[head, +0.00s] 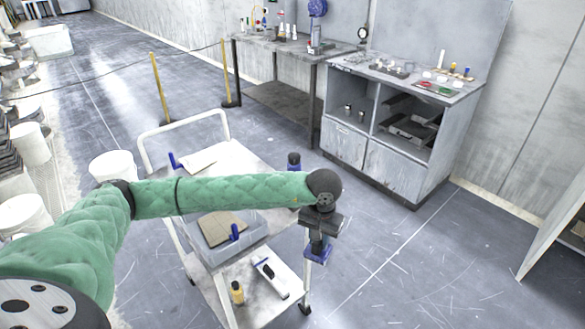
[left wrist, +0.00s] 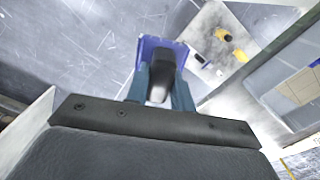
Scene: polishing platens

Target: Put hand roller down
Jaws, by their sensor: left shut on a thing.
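My left gripper (head: 318,243) is shut on the hand roller (head: 317,256), a dark-handled tool with a blue part hanging below the fingers. In the left wrist view the gripper's teal fingers (left wrist: 159,92) close around the dark handle, and the blue part of the hand roller (left wrist: 151,47) shows beyond them. The roller is held in the air at the right side of the white cart (head: 245,160), with grey floor behind it in the wrist view. My right gripper is not in view.
A yellow bottle (head: 237,293) and a white device (head: 271,277) lie lower. A grey cabinet (head: 366,150) stands behind. Floor right of the cart is clear.

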